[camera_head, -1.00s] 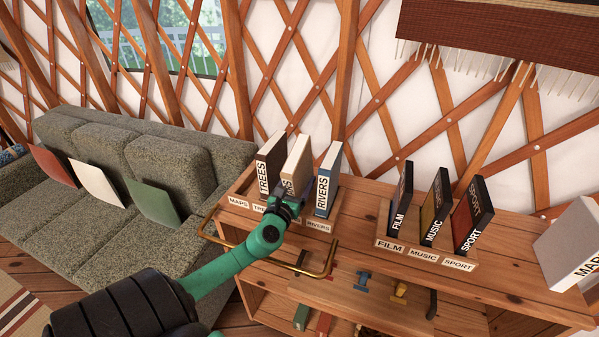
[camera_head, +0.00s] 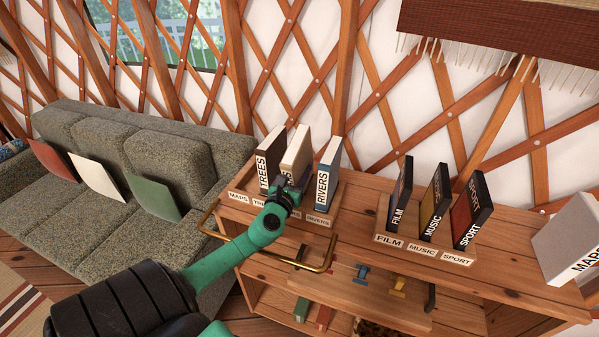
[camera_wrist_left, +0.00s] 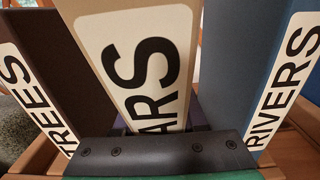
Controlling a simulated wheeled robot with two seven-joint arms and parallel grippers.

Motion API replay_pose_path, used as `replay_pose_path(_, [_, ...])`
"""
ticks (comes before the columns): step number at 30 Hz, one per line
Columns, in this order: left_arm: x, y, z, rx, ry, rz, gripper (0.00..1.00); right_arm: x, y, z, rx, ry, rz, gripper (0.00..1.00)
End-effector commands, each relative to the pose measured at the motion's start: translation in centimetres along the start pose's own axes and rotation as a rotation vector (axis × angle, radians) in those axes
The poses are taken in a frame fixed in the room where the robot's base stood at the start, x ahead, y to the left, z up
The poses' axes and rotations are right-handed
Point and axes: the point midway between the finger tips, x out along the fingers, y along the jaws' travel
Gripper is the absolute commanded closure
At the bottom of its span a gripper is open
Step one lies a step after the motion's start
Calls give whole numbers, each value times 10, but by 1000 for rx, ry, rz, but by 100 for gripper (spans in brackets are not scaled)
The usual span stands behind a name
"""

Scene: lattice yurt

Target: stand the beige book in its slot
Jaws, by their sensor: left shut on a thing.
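The beige book (camera_head: 297,153) stands between the brown TREES book (camera_head: 271,157) and the blue RIVERS book (camera_head: 328,170) in the left rack (camera_head: 318,220). My left gripper (camera_head: 287,188) is shut on its lower front. In the left wrist view the beige book (camera_wrist_left: 150,62) shows a label ending in "ARS" and leans slightly against its neighbours' lines. The dark gripper (camera_wrist_left: 165,152) covers its lower part, so I cannot tell whether its foot rests on the rack. My right gripper is not in view.
A second rack (camera_head: 420,248) holds the FILM, MUSIC and SPORT books. A light MAPS book (camera_head: 570,240) sits at the right edge. A brass rail (camera_head: 262,258) runs along the shelf front. A grey sofa (camera_head: 110,200) stands at left.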

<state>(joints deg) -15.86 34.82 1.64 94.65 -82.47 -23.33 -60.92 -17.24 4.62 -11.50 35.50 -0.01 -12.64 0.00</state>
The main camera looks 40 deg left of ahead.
Motion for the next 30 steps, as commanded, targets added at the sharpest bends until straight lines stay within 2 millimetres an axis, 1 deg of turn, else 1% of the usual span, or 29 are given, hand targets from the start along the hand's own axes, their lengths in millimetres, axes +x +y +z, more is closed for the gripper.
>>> replay_pose_path(1, [0,0,14,-3,-5,0,100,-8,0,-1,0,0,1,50])
replay_pose_path(2, [0,0,20,-2,-4,-1,100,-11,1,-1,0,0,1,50])
replay_pose_path(5, [0,-1,46,-2,-5,-2,100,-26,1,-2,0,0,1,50])
replay_pose_path(11, [0,-2,115,1,-7,-6,100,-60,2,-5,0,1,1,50])
replay_pose_path(12, [0,-2,128,3,-8,-6,100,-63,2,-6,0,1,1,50])
replay_pose_path(15, [0,-1,156,5,-8,-6,100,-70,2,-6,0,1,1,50])
replay_pose_path(19, [0,-1,179,4,-6,-4,100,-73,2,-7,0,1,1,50])
replay_pose_path(21, [0,-1,181,2,3,-4,100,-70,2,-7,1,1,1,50])
replay_pose_path(23, [2,-1,170,0,30,-5,100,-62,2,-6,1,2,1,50])
replay_pose_path(27, [9,-1,117,-2,158,-7,100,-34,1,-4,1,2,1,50])
replay_pose_path(30, [11,1,88,3,242,-5,100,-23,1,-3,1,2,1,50])
